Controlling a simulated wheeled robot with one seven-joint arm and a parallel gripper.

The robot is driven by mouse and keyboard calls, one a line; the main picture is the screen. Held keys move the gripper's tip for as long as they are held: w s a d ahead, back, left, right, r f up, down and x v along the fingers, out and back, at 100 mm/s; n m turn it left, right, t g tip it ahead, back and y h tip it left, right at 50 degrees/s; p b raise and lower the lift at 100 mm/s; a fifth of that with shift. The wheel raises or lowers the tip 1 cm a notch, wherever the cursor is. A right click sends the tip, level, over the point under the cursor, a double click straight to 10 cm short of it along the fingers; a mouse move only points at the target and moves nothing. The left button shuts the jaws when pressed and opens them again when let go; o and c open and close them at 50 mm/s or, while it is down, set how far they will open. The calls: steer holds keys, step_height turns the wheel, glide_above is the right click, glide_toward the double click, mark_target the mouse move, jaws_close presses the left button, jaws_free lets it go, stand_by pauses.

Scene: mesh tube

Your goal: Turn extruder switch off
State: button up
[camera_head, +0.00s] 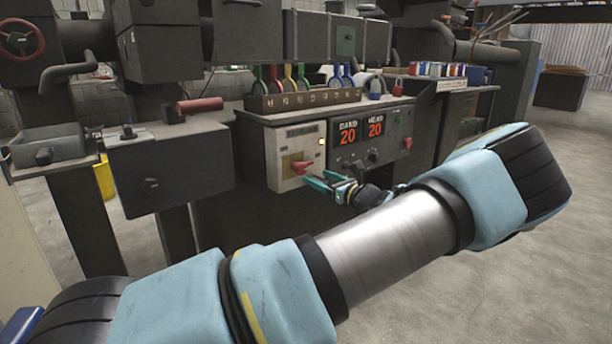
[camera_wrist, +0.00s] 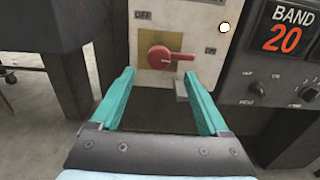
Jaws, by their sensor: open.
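The extruder switch is a red rotary handle (camera_wrist: 165,57) on a pale panel (camera_wrist: 201,30). In the wrist view its lever points to the right, toward the ON label, and the OFF label is at its upper left. In the head view the red handle (camera_head: 302,167) sits on the pale panel on the front of the dark machine. My gripper (camera_wrist: 162,82) is open, with its two teal fingers spread below and to either side of the handle. It looks empty. In the head view my gripper (camera_head: 318,181) is just in front of the panel, close to the handle.
A small lit indicator (camera_wrist: 224,28) is at the panel's right. A dark display panel (camera_head: 372,140) with red "20" numbers and knobs is right of the switch. A grey box (camera_head: 168,168) stands out at the left. Open floor lies to the right.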

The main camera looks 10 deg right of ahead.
mark_target(303, 170)
steer(key=x, duration=0.6)
steer(key=shift+w+a+b, duration=0.2)
steer(key=shift+w+b, duration=0.1)
jaws_close()
stand_by(0.4)
